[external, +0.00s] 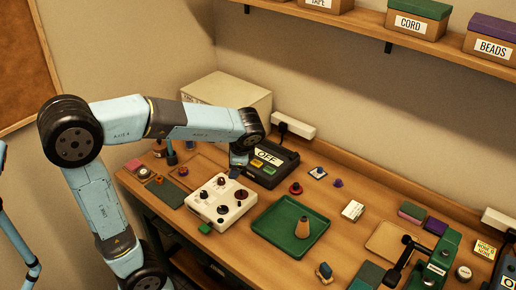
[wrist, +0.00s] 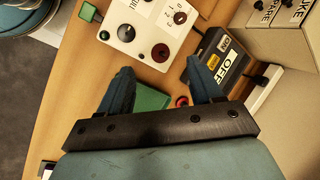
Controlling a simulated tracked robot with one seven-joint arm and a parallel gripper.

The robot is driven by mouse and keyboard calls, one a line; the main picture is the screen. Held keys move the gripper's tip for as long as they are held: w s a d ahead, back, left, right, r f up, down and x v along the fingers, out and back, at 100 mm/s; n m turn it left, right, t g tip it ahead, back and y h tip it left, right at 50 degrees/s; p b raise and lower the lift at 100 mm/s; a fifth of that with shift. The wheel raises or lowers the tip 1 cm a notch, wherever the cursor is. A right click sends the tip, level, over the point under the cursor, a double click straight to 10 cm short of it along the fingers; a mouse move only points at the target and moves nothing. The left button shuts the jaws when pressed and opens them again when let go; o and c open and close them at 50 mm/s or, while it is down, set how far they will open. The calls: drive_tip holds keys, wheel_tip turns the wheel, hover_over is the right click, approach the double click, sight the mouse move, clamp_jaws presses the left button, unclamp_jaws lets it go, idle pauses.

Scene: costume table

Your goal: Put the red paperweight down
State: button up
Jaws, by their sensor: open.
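A small red object with a round base and a dark knob, which looks like the red paperweight (external: 295,188), stands on the table between the green tray and the black OFF box. In the wrist view, a red round thing (wrist: 182,101) shows partly, low between my fingers and close to the right one; the gripper's body hides the rest. My gripper (external: 238,160) is open and empty, above the table near the white control box and the OFF box, left of the red object and apart from it. Both spread fingers show in the wrist view (wrist: 160,72).
The white control box (external: 221,200) with knobs and the OFF box (external: 268,162) lie close to my gripper. The green tray (external: 268,232) holds a tan cone. A small purple piece (external: 338,183) and a white card box (external: 352,210) stand right. Bare wood lies around the red object.

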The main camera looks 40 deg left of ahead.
drive_tip(key=s+a+r+n+t+h, duration=0.1)
drive_tip(key=s+n, duration=0.3)
drive_tip(key=s, duration=0.4)
drive_tip(key=s+a+r+n+t+h, duration=0.1)
drive_tip(key=s+n+t+h, duration=0.2)
drive_tip(key=s+n, duration=0.2)
drive_tip(key=shift+s+r+h, duration=0.3)
drive_tip(key=shift+s+h, duration=0.1)
drive_tip(key=shift+s, duration=1.5)
